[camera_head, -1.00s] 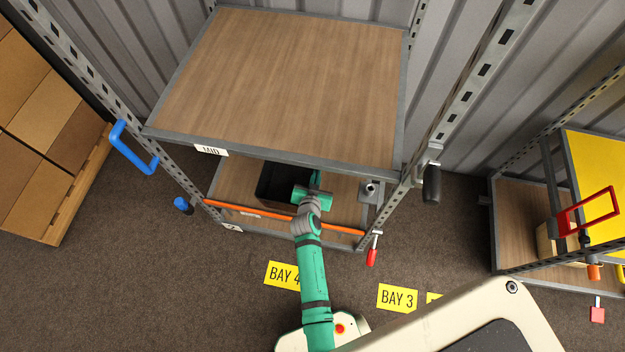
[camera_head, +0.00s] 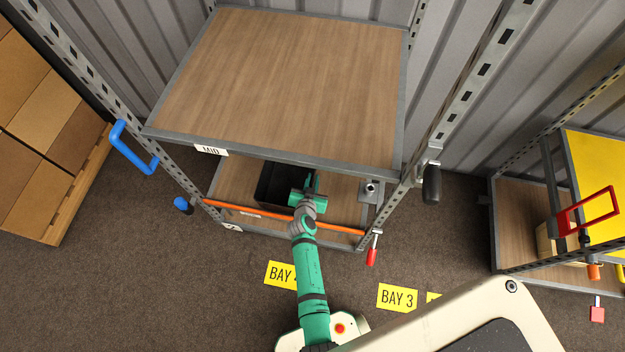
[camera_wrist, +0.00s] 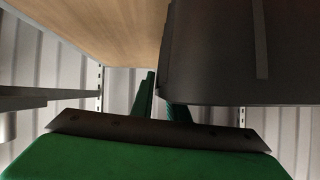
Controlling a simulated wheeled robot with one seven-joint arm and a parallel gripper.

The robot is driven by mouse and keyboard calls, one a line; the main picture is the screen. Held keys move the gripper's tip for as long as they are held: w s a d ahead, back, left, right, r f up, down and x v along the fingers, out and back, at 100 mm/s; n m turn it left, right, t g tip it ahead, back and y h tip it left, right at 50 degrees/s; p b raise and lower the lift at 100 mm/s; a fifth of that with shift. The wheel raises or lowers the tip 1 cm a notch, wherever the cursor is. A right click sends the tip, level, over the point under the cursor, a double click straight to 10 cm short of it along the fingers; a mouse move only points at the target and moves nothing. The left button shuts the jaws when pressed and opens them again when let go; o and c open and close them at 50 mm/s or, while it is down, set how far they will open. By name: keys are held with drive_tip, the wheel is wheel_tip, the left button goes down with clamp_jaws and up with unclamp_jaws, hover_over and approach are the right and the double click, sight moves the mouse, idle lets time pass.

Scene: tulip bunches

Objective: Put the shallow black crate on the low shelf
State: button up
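The shallow black crate (camera_head: 271,183) is in the low bay, on or just above the low shelf (camera_head: 235,185), under the middle board. Its right part is hidden by my gripper (camera_head: 311,184), which reaches in over the orange front bar. In the wrist view the dark crate (camera_wrist: 215,55) fills the upper right. My gripper's two green fingers (camera_wrist: 160,103) are close together at the crate's edge, one beside it and one partly hidden behind it. I cannot tell whether they pinch its wall.
The middle board (camera_head: 290,80), marked MID, is bare and overhangs the low shelf. An orange bar (camera_head: 265,212) crosses the low front. Rack posts (camera_head: 465,100) stand on both sides. A black-handled clamp (camera_head: 431,180) is on the right post. Boxes (camera_head: 45,110) stand left.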

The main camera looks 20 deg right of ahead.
drive_tip(key=shift+o, duration=0.2)
drive_tip(key=s+a+r+n+t+y, duration=0.1)
drive_tip(key=s+a+r, duration=0.35)
drive_tip(key=s, duration=0.35)
drive_tip(key=s+a+r+n+y, duration=0.2)
drive_tip(key=s+a+r, duration=0.1)
drive_tip(key=s+a, duration=0.35)
drive_tip(key=s+a+r+n+t+y, duration=0.1)
drive_tip(key=s+a+r, duration=0.35)
drive_tip(key=s, duration=0.45)
drive_tip(key=s+a+r+n+t+y, duration=0.1)
drive_tip(key=s+a+r, duration=0.1)
drive_tip(key=s+r, duration=0.4)
drive_tip(key=s+a+r+n+t+y, duration=0.1)
drive_tip(key=s+r, duration=0.5)
drive_tip(key=r, duration=0.7)
drive_tip(key=shift+a+r+n+t, duration=0.15)
drive_tip(key=shift+a+n+t, duration=0.35)
drive_tip(key=shift+a+n, duration=0.25)
